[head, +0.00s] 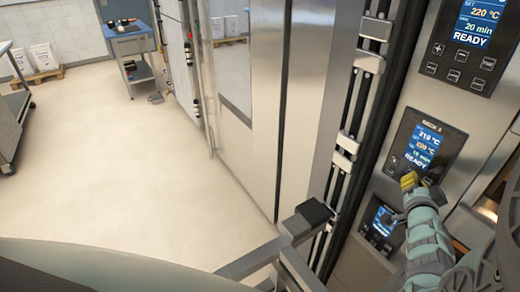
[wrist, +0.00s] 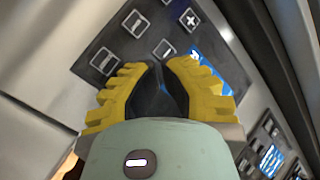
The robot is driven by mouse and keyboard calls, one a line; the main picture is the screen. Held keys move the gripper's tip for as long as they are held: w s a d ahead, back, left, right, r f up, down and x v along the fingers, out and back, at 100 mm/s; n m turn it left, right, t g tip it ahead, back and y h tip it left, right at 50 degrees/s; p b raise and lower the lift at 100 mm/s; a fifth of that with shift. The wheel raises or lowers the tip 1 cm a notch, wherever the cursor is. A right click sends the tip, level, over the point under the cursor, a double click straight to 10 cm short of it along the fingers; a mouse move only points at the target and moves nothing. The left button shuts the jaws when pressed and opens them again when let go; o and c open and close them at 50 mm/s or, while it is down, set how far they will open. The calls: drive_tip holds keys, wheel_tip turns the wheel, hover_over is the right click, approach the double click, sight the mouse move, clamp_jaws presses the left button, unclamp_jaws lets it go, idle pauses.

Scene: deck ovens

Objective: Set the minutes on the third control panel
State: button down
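The third control panel (head: 428,145) is a black panel in the middle of the oven front, labelled with what looks like "DECK 3". Its blue display (head: 424,146) reads about 219 °C, set 220 °C, 10 min and READY. My gripper (head: 408,178) has yellow fingers and is at the lower part of this panel, hiding most of its keys. In the wrist view, the fingers (wrist: 164,68) come together, empty, just in front of the keys. The plus key (wrist: 190,18) and minus key (wrist: 165,48) show beyond the tips. Contact cannot be told.
The panel above (head: 475,45) reads 220 °C, 20 min and READY. Another panel (head: 382,224) sits below, partly behind my arm. Metal rails and a dark vertical gap run left of the panels. The floor (head: 130,165) at left is open, with a blue-topped cart (head: 128,38) at the back.

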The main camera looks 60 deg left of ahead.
drive_tip(key=shift+w, duration=0.25)
drive_tip(key=shift+w, duration=0.4)
idle(0.6)
idle(0.3)
drive_tip(key=shift+s+r+p, duration=0.1)
drive_tip(key=shift+s+p, duration=0.45)
drive_tip(key=shift+s, duration=0.25)
drive_tip(key=s+p, duration=0.1)
drive_tip(key=s, duration=0.4)
drive_tip(key=shift+a, duration=0.1)
idle(0.4)
